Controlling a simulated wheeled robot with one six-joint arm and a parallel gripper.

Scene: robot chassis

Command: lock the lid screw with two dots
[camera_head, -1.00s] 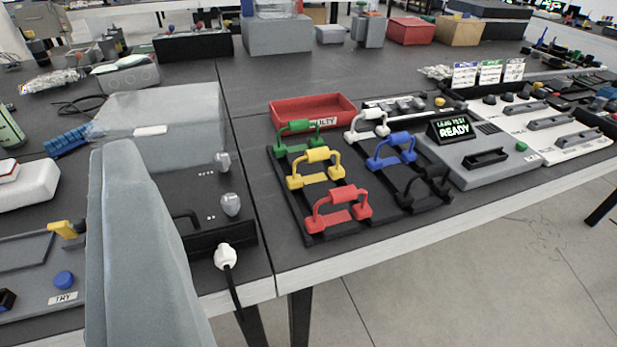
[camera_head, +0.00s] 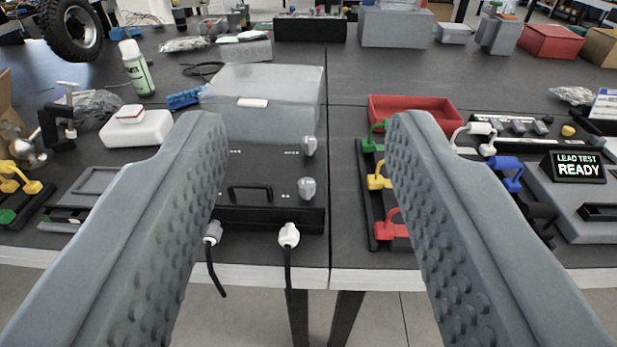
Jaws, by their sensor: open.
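The black chassis box (camera_head: 268,217) with a translucent grey lid (camera_head: 275,108) stands on the bench at centre. Two clear lid screws show on its right side. The nearer screw (camera_head: 307,188) has a small mark (camera_head: 289,196) beside it that looks like two dots. The farther screw (camera_head: 309,147) has a longer row of dots (camera_head: 292,153). Any screws on the box's left side are hidden by my left finger. My gripper (camera_head: 305,125) is open and empty, its grey ribbed fingers spread left and right of the box in the picture. It touches no screw that I can see.
Two cable plugs (camera_head: 289,236) hang from the box's front. Right of it are a red tray (camera_head: 415,112), a rack of coloured handles (camera_head: 372,212) and a lead tester (camera_head: 577,166). Left are a white case (camera_head: 137,129) and a clamp (camera_head: 58,125).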

